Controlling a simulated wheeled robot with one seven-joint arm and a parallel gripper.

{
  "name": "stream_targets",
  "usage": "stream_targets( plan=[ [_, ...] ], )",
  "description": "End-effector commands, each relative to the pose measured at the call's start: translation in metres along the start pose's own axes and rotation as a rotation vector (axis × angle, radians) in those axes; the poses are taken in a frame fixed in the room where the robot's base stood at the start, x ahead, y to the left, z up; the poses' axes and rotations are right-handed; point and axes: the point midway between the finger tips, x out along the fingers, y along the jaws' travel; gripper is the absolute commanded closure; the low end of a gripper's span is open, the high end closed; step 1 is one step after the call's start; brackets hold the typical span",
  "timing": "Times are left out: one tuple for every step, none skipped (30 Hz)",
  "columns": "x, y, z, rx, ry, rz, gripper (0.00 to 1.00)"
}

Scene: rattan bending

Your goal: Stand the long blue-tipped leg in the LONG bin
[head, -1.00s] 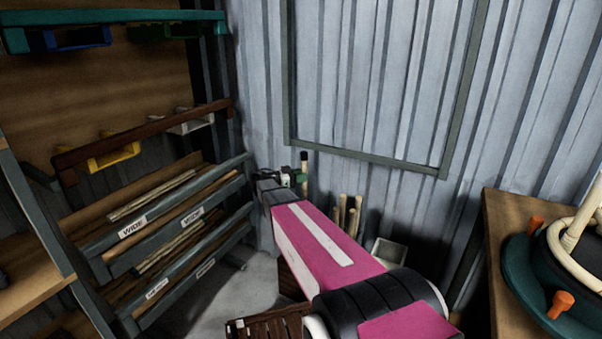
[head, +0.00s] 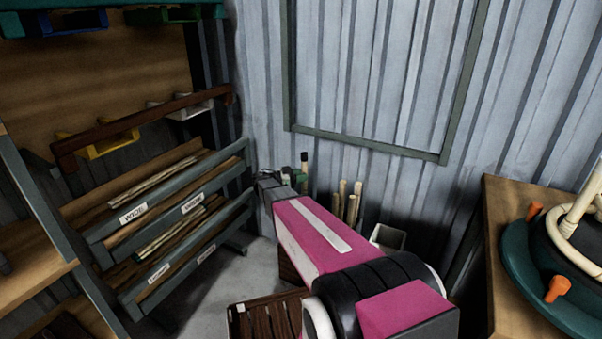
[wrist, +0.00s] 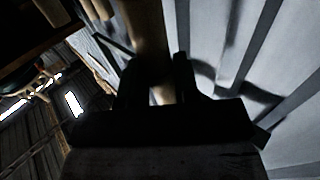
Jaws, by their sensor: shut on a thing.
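My gripper (head: 292,185) is at the far end of my pink arm, close to the corrugated wall. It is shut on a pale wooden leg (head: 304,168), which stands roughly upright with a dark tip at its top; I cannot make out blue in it. In the wrist view the leg (wrist: 148,35) runs between the two dark fingers (wrist: 157,75). Its lower end is hidden behind my arm in the head view. Several pale sticks (head: 349,198) stand upright just right of the gripper. Whatever holds them is hidden, and I read no LONG label.
A rack (head: 165,215) with labelled trays of sticks, some marked WIDE, stands at left. A brown slatted crate (head: 268,315) is on the floor below my arm. A pale bin (head: 388,236) stands by the wall. A workbench (head: 500,215) with a green round fixture is at right.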

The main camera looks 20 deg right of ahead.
Motion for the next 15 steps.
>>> stream_targets(
  plan=[
    [0.0, -0.001, 0.004, -0.001, 0.0, 0.0, 0.97],
    [0.0, -0.001, 0.006, -0.001, 0.0, 0.0, 0.97],
    [0.0, -0.001, 0.008, -0.001, 0.0, 0.0, 0.97],
    [0.0, -0.001, 0.01, -0.001, 0.0, 0.0, 0.97],
    [0.0, -0.001, 0.012, -0.001, 0.0, 0.0, 0.97],
    [0.0, -0.001, 0.015, -0.001, 0.0, 0.0, 0.97],
    [0.0, -0.001, 0.017, -0.001, 0.0, 0.0, 0.97],
    [0.0, -0.001, 0.019, -0.001, 0.0, 0.0, 0.97],
    [0.0, -0.001, 0.022, -0.001, 0.0, 0.0, 0.97],
    [0.0, -0.001, 0.024, -0.001, 0.0, 0.0, 0.97],
    [0.0, -0.001, 0.026, -0.001, 0.0, 0.0, 0.97],
    [0.0, -0.001, 0.029, -0.001, 0.0, 0.0, 0.97],
    [0.0, -0.001, 0.031, -0.001, 0.0, 0.0, 0.97],
    [0.0, -0.001, 0.033, -0.001, 0.0, 0.0, 0.97],
    [0.0, -0.001, 0.035, -0.001, 0.0, 0.0, 0.97]
  ],
)
